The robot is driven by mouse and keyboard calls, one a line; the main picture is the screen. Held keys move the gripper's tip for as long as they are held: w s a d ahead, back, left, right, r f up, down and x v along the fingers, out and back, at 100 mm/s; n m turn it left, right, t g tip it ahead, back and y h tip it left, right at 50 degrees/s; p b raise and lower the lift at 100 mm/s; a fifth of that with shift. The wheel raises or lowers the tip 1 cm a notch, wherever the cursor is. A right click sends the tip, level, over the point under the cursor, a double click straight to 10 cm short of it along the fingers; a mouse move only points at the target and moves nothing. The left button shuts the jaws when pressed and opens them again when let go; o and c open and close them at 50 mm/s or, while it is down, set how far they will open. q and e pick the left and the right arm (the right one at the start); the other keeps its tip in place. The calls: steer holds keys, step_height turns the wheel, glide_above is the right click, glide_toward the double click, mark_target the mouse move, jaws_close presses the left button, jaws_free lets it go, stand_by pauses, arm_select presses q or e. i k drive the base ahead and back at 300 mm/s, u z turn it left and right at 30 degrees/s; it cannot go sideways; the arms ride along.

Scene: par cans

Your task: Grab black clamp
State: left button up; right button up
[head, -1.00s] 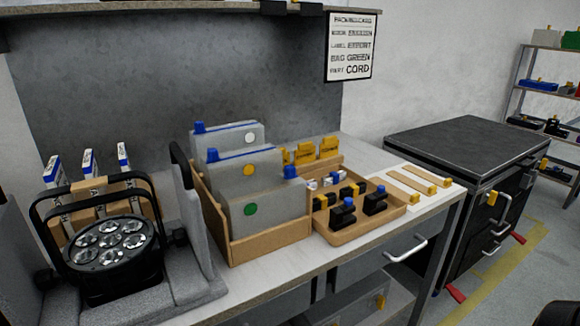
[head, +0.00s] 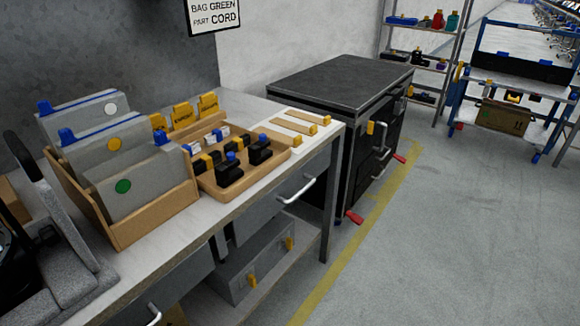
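Black clamps with blue knobs stand in a shallow wooden tray (head: 207,188) on the workbench. One black clamp (head: 229,174) is near the tray's front left. Another black clamp (head: 260,151) stands to its right, near the tray's front right. Smaller black, yellow and white pieces sit behind them in the tray.
A wooden box (head: 152,216) with grey cases stands left of the tray. Flat wooden strips (head: 293,126) lie to its right. A dark cabinet (head: 340,74) stands beyond the bench. Grey floor (head: 430,230) in front is open, with a yellow line.

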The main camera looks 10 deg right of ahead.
mark_target(227, 173)
steer(key=z, duration=1.85)
steer(key=i, duration=1.85)
steer(key=u, duration=3.7)
